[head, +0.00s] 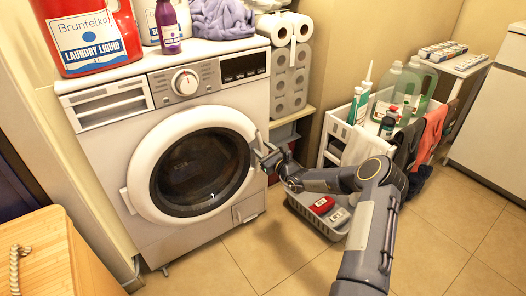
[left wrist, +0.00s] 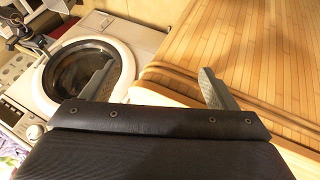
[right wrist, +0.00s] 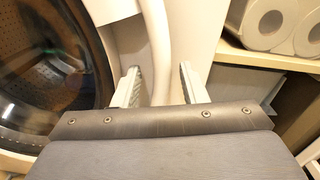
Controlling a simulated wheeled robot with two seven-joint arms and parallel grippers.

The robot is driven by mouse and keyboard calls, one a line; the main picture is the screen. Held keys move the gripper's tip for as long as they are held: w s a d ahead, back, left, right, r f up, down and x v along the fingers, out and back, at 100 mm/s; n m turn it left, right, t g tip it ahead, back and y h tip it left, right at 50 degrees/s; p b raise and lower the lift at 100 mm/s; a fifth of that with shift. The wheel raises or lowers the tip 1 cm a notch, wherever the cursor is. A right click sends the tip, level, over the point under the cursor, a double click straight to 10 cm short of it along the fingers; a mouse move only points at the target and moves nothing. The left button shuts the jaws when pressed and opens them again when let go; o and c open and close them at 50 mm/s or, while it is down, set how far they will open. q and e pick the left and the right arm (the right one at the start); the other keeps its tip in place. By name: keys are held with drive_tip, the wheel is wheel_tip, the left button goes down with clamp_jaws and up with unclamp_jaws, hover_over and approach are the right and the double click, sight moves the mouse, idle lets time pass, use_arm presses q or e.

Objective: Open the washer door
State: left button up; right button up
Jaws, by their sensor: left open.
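The white washer (head: 165,90) stands against the wall, with its round door (head: 198,170) facing forward. The door looks shut or nearly so; its dark glass also shows in the left wrist view (left wrist: 78,68) and the right wrist view (right wrist: 45,65). My right gripper (head: 262,152) is at the door's right edge. In the right wrist view its fingers (right wrist: 160,84) stand apart with the white door rim (right wrist: 158,45) between them. I cannot tell whether both fingers touch it. My left gripper (left wrist: 155,85) is open and empty, near the wooden surface; it is outside the head view.
A wooden cabinet (head: 45,250) stands at the lower left. Laundry bottles (head: 88,35) and a purple cloth (head: 222,18) sit on the washer. A grey basket (head: 318,215) and a white cart (head: 345,125) stand right of the washer. The tiled floor in front is clear.

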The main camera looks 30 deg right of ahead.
clamp_jaws()
